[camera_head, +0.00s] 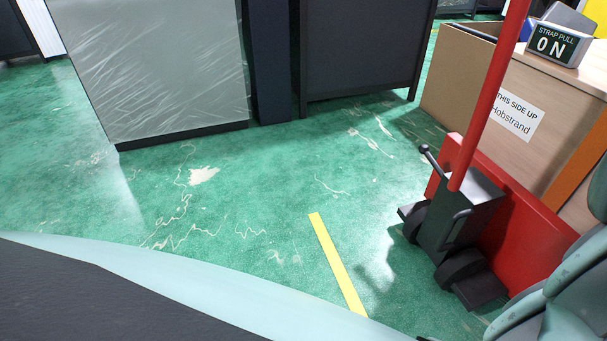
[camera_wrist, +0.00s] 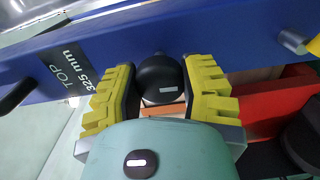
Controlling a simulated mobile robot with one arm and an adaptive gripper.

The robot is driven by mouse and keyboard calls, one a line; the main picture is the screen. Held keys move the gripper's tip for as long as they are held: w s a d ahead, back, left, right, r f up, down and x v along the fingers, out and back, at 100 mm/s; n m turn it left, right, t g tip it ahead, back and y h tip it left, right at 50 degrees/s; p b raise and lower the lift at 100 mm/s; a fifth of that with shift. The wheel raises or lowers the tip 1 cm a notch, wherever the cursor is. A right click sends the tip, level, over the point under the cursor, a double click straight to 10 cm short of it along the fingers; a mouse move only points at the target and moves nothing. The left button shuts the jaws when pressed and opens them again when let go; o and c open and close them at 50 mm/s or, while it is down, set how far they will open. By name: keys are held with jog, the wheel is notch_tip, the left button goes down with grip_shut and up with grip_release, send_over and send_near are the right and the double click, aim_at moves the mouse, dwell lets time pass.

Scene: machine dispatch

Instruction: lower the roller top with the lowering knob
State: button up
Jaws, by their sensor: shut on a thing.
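A round black knob (camera_wrist: 160,80) with a small white mark stands at the blue bar (camera_wrist: 225,45) in the wrist view. The bar carries a label (camera_wrist: 72,76) reading "TOP 325 mm". My gripper (camera_wrist: 162,92) has its two yellow ridged fingers on either side of the knob and is shut on it. The knob's far side is hidden. In the head view, neither the blue bar nor the knob shows, and my gripper is out of sight.
A black and red wheeled unit (camera_head: 455,220) with a red pole (camera_head: 490,95) stands at the right. The green floor (camera_head: 260,190) is open, with a yellow stripe (camera_head: 337,265).

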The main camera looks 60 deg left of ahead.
jog(key=shift+f+n, duration=0.1)
jog(key=shift+n, duration=0.3)
jog(key=o, duration=1.2)
jog(key=v, duration=1.2)
jog(key=shift+r, duration=0.25)
